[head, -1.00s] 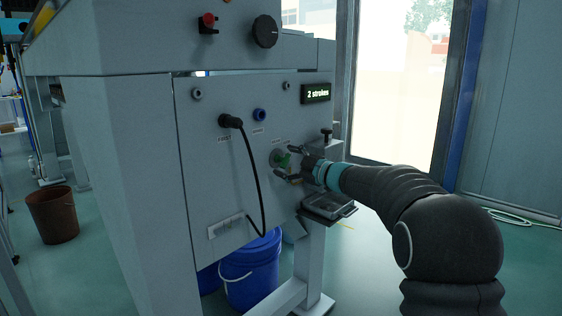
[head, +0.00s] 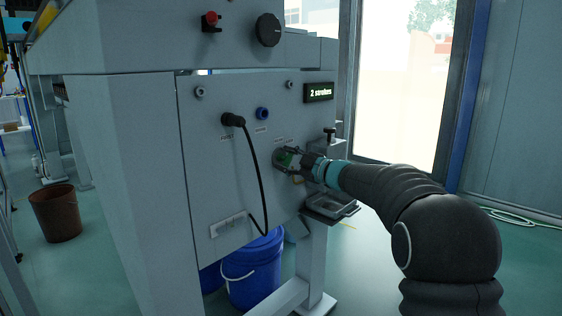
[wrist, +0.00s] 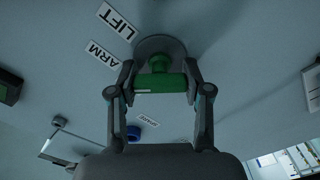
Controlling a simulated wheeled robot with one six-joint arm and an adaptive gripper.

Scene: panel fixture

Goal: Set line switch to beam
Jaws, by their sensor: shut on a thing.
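The switch is a green T-shaped handle (wrist: 158,83) on a short stem with a round grey base (wrist: 176,46), set in the grey panel. In the wrist view the handle's bar lies across between my fingers, with a thin white mark near its left end. My gripper (wrist: 160,86) is shut on it, one finger at each end. In the head view my gripper (head: 296,162) reaches the switch (head: 284,158) from the right and partly hides it.
A black cable runs from a plug (head: 232,119) down to a white socket strip (head: 229,225). A blue socket (head: 262,113) is above left of the switch. A display (head: 318,92) reads "2 strokes". A small tray (head: 331,206) juts out below my gripper.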

